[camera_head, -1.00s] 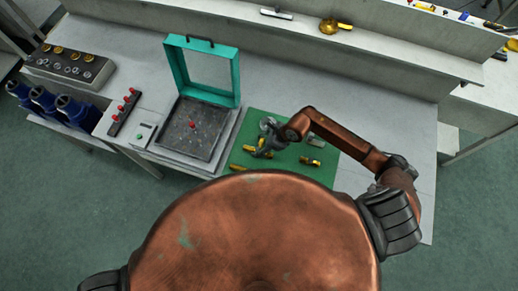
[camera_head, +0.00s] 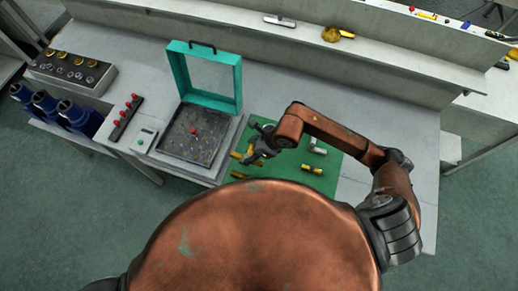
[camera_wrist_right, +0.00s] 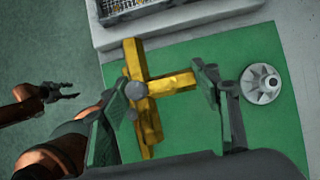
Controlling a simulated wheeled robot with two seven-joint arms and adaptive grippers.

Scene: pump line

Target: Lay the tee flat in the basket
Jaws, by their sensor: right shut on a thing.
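My right gripper (camera_head: 252,155) is over the left part of the green mat (camera_head: 330,175). In the right wrist view its fingers (camera_wrist_right: 170,102) are shut on a yellow brass tee (camera_wrist_right: 172,82). The tee's long bar is at the left finger and its branch reaches toward the right finger. Whether the tee touches the mat I cannot tell. A dark gridded basket (camera_head: 178,145) with a red knob sits left of the mat, under a raised teal frame lid (camera_head: 178,72). My left gripper (camera_wrist_right: 64,91) shows only in the wrist view, open and empty, away from the mat.
Other fittings lie on the mat, including a brass one (camera_head: 312,169) and a valve-like one (camera_head: 317,147). A pale round flange (camera_wrist_right: 262,83) is right of the gripper. A red-knobbed rack (camera_head: 124,118) and blue pumps (camera_head: 78,118) stand left. A shelf runs behind.

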